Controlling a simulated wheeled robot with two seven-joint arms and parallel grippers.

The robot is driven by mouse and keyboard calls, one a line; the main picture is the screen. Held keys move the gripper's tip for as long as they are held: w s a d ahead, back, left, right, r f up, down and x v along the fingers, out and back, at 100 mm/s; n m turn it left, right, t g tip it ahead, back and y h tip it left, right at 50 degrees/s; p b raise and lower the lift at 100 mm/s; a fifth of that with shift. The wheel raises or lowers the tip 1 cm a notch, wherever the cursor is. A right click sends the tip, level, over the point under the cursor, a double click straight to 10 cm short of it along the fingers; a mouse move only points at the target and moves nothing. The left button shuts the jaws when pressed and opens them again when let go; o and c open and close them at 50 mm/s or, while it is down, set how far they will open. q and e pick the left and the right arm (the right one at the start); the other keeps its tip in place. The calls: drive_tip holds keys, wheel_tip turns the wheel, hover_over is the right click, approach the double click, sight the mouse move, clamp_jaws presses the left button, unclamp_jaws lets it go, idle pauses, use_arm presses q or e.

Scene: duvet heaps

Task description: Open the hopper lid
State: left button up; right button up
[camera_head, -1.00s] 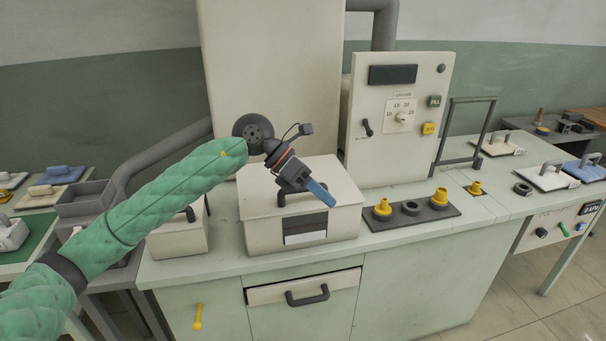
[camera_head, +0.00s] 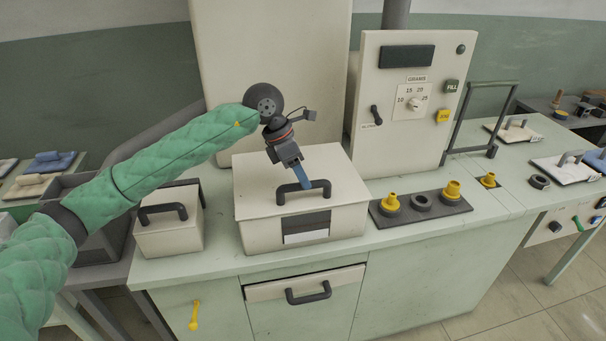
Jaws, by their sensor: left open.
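A cream box (camera_head: 258,228) with a dark window and a white label on its front stands on the counter in the middle. Its flat lid (camera_head: 262,182) lies closed and bears a dark arched handle (camera_head: 322,187). My left gripper (camera_head: 305,184), with blue fingers, points down at this handle. It is open, and its fingertips overlap the handle in the picture; whether they straddle or touch it is unclear. My right gripper is out of view.
A smaller cream box (camera_head: 167,233) with a dark handle stands to the left. A control panel (camera_head: 378,73) rises behind on the right. A dark strip (camera_head: 436,206) with yellow nozzles lies to the right. A drawer (camera_head: 260,292) is below.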

use_arm(q)
drive_tip(key=shift+s+d+f, duration=0.15)
drive_tip(key=shift+d+f, duration=0.1)
drive_tip(key=shift+f, duration=0.35)
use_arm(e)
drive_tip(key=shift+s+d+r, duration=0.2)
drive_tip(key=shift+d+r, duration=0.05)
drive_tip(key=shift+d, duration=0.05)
use_arm(q)
clamp_jaws()
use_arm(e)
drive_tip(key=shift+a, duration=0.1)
